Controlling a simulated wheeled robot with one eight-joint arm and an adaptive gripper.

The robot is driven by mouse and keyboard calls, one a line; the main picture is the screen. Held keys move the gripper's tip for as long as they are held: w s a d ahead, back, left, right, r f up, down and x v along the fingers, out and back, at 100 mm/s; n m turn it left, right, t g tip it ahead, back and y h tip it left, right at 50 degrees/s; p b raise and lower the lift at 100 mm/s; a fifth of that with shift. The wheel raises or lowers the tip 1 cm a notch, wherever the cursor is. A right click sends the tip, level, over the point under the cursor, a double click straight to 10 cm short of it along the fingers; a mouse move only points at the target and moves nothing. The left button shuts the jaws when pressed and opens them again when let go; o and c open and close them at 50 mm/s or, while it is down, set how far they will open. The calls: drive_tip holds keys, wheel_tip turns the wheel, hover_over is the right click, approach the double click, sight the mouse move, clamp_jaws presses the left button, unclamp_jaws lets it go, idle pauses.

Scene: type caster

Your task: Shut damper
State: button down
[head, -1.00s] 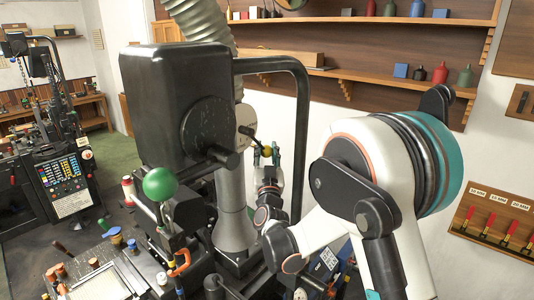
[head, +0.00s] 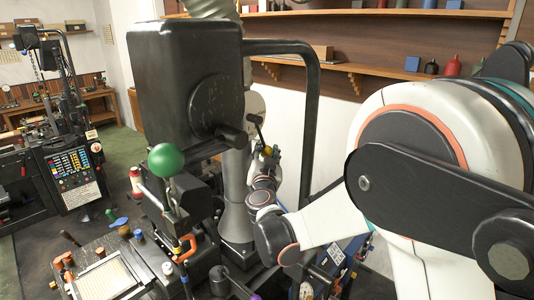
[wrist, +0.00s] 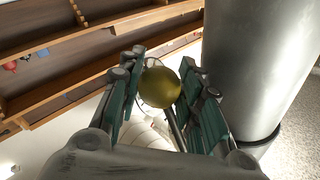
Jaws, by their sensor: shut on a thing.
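The damper is a pale round plate (head: 255,103) on the side of the grey vertical duct (head: 236,195). A dark lever (head: 259,129) runs down from it to a brass-yellow ball knob (head: 267,150). In the wrist view the knob (wrist: 161,88) sits between the teal-padded fingers of my gripper (wrist: 160,92), close beside the duct (wrist: 255,65). My gripper (head: 267,155) is shut on the knob, reaching up from below. The fingers are small in the head view, and the inside of the duct is hidden.
A black machine head (head: 185,85) with a green ball handle (head: 166,160) stands left of the duct. A bent black pipe (head: 311,120) rises close right of my gripper. Wall shelves (head: 380,82) run behind. My own arm fills the right side.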

drive_tip(key=c, duration=1.1)
unclamp_jaws()
drive_tip(key=shift+s, duration=0.2)
drive_tip(key=s, duration=0.7)
drive_tip(key=shift+s+d+f, duration=0.25)
drive_tip(key=shift+s+f, duration=0.1)
drive_tip(key=shift+c, duration=0.6)
